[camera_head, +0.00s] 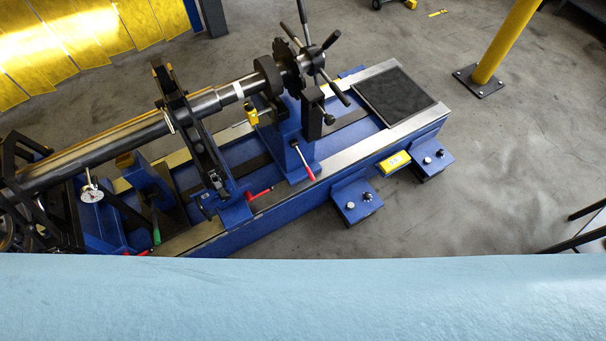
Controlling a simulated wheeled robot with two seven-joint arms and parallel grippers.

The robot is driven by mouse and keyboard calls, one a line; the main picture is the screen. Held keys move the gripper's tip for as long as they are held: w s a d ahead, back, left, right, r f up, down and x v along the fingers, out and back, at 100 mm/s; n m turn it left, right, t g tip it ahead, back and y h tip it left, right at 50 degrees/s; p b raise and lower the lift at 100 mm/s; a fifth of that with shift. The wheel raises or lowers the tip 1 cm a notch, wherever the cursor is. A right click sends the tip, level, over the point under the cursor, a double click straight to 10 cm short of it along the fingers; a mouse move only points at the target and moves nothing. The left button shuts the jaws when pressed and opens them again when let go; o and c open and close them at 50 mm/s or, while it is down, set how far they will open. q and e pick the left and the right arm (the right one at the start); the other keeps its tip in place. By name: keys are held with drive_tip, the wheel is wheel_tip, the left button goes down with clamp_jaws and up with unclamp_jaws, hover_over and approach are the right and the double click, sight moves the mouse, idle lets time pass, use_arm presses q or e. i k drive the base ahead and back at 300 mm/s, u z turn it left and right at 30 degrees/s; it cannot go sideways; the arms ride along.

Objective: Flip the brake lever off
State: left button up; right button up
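The blue balancing machine (265,215) carries a long grey rotor shaft (110,145) running from the left edge to the upper middle. A lever with a red grip (305,165) slants down the front of the blue pedestal. A second red-gripped lever (258,194) sticks out to the right from the middle support. A green-gripped lever (156,235) points downward at the left support. I cannot tell which of these is the brake lever. Neither of my grippers is in view.
A spoked handwheel (312,55) stands at the shaft's right end. A black pad (393,96) lies on the bed. A yellow post (505,42) stands at upper right. A light blue surface (300,300) fills the bottom. Grey floor (500,180) at right is mostly clear.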

sight(294, 143)
drive_tip(key=z, duration=1.4)
drive_tip(key=i, duration=0.65)
drive_tip(key=u, duration=1.9)
